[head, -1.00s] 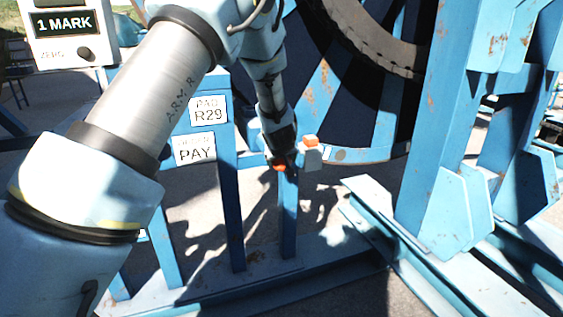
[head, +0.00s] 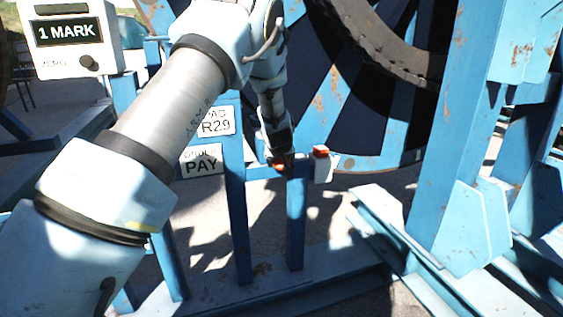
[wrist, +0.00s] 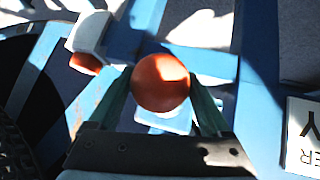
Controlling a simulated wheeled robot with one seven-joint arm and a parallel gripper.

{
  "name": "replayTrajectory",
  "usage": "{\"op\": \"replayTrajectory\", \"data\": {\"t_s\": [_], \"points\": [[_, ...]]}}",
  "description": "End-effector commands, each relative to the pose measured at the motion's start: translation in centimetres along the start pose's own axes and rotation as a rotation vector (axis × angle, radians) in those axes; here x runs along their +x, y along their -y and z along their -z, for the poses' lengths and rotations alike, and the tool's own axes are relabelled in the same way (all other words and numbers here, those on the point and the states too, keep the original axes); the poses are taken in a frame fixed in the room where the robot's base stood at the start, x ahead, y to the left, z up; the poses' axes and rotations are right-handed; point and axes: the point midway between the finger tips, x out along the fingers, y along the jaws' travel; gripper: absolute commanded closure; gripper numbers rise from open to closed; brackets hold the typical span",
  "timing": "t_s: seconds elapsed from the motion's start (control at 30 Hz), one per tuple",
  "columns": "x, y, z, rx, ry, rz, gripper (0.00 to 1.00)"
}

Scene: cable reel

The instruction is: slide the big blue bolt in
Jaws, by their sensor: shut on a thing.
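My gripper (head: 281,164) is at the top of a blue post, beside the blue rail of the reel stand. In the wrist view, my gripper (wrist: 160,95) has its two fingers closed on either side of a round orange-red knob (wrist: 161,82). The knob is in front of blue metalwork, with a pale plate just behind it. Its shank is hidden, and I cannot tell the bolt's blue body from the rail. A white block with an orange end (head: 323,168) stands just right of the gripper. The wrist view also shows this block (wrist: 88,36), at upper left.
The large reel (head: 345,95) with its dark rim is behind. A thick blue upright (head: 445,130) stands to the right, with floor beams below. Signs reading R29 (head: 216,122) and PAY (head: 202,160) and a box reading 1 MARK (head: 68,40) are left.

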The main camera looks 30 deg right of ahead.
Motion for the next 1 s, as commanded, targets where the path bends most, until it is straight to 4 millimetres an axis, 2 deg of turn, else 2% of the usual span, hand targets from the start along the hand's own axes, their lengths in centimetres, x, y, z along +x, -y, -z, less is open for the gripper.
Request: {"op": "replayTrajectory", "data": {"t_s": [0.07, 0.1, 0.2, 0.23, 0.57, 0.73, 1.0], "points": [[0.1, 0.2, 0.5, -0.001, -0.012, 0.002, 1.00], [0.1, 0.2, 0.5, -0.001, -0.013, 0.002, 0.14], [0.1, 0.1, 0.5, -0.001, -0.011, 0.002, 0.02], [0.1, 0.1, 0.4, -0.001, -0.010, 0.002, 0.00], [-0.5, 0.0, 0.3, -0.001, -0.008, 0.000, 0.00], [-2.8, 0.0, 0.2, -0.001, -0.009, -0.001, 0.00], [-8.1, -0.1, 0.3, -0.001, -0.010, -0.002, 0.00]]}}
